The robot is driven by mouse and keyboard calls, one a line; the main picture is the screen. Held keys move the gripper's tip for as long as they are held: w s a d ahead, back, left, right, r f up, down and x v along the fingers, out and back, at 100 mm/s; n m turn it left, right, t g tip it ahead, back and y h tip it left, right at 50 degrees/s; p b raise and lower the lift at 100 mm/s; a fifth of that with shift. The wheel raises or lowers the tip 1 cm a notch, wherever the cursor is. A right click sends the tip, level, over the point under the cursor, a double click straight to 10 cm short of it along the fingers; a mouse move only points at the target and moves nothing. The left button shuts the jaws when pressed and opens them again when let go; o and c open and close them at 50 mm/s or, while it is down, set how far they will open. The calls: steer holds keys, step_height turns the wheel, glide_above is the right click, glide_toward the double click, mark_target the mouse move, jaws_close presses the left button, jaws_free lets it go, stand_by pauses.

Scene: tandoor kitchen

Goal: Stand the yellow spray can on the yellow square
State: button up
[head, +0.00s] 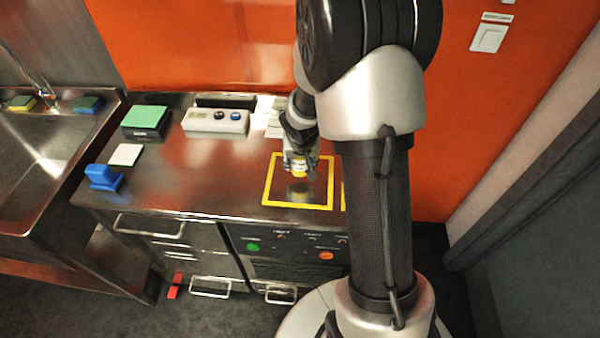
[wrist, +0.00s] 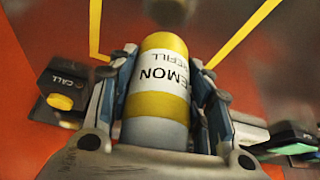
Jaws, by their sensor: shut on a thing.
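The yellow spray can (wrist: 160,107), with a white label reading "LEMON REFILL", is between the fingers of my gripper (wrist: 168,90) in the wrist view. In the head view my gripper (head: 299,152) hangs over the counter, and a small part of the can (head: 299,171) shows below it. The yellow square (head: 297,206) is an outline on the counter beneath them; its lines also show in the wrist view (wrist: 237,38). A reflection lies apart from the can's far end, so the can appears held above the surface.
A sink (head: 35,160) is far left. The orange wall (head: 190,45) stands behind. My arm hides the counter's right end.

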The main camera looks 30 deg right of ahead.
mark_target(301, 160)
steer(key=shift+f+b, duration=1.35)
steer(key=shift+f, duration=0.65)
steer(key=o, duration=1.2)
steer(key=shift+f, duration=0.1)
steer(key=p+v, duration=0.5)
steer(key=v, duration=0.7)
steer(key=shift+w+p, duration=0.1)
steer(key=shift+p, duration=0.3)
steer(key=s+a+r+n, duration=0.1)
steer(key=s+a+r, duration=0.3)
steer(key=s+r, duration=0.2)
steer(key=s+a+r+n+y, duration=0.1)
steer(key=s+a+r+n, duration=0.1)
steer(key=s+a+r, duration=0.2)
steer(key=s+a+r+n+y, duration=0.1)
steer(key=s+a+r, duration=0.3)
steer(key=s+r, duration=0.4)
steer(key=shift+s+a+r+n, duration=0.1)
steer(key=shift+s+n, duration=0.15)
steer(key=shift+s, duration=0.7)
steer(key=shift+s+a+r+n, duration=0.15)
steer(key=shift+s+n, duration=0.1)
steer(key=shift+s, duration=0.7)
